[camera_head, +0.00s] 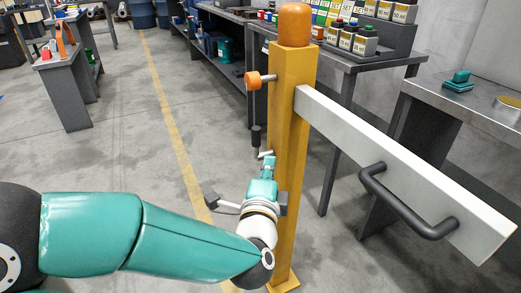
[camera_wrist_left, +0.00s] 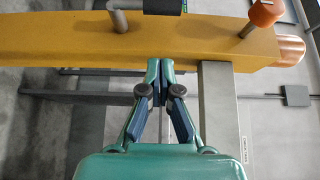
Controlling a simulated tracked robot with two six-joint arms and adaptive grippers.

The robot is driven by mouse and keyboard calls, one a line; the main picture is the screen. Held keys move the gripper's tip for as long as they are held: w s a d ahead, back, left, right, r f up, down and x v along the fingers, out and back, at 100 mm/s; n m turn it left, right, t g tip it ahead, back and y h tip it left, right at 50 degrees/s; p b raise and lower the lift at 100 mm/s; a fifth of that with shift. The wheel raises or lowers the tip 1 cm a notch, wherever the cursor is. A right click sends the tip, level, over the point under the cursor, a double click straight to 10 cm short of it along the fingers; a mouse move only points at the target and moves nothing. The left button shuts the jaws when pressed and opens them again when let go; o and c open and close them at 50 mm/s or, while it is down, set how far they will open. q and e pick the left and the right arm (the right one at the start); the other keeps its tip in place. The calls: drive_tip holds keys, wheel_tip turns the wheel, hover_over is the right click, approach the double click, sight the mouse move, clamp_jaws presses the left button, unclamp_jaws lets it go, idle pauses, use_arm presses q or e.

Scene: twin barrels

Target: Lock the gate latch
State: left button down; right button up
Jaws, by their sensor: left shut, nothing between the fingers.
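The yellow gate post (camera_head: 292,130) stands upright with an orange rounded cap (camera_head: 294,25). The pale grey gate bar (camera_head: 390,165) meets the post and carries a black handle (camera_head: 405,205). A dark latch grip (camera_head: 256,138) is at the post's left side, by a metal peg (camera_head: 265,153). An orange knob (camera_head: 253,79) sticks out higher up. My left gripper (camera_head: 268,165) is shut and empty, close to the post just below the grip. In the left wrist view its fingertips (camera_wrist_left: 160,65) are at the post's edge; whether they touch is unclear. My right gripper is out of view.
A workbench (camera_head: 350,62) with colored bottles stands behind the post. A grey table (camera_head: 480,118) with a teal object (camera_head: 459,80) is at the right. Another table (camera_head: 66,65) is at the far left. The floor left of the post is open.

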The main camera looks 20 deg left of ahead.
use_arm(q)
drive_tip(key=w+a+b, duration=0.2)
drive_tip(key=w+a, duration=0.2)
drive_tip(key=w, duration=0.2)
drive_tip(key=shift+w, duration=0.15)
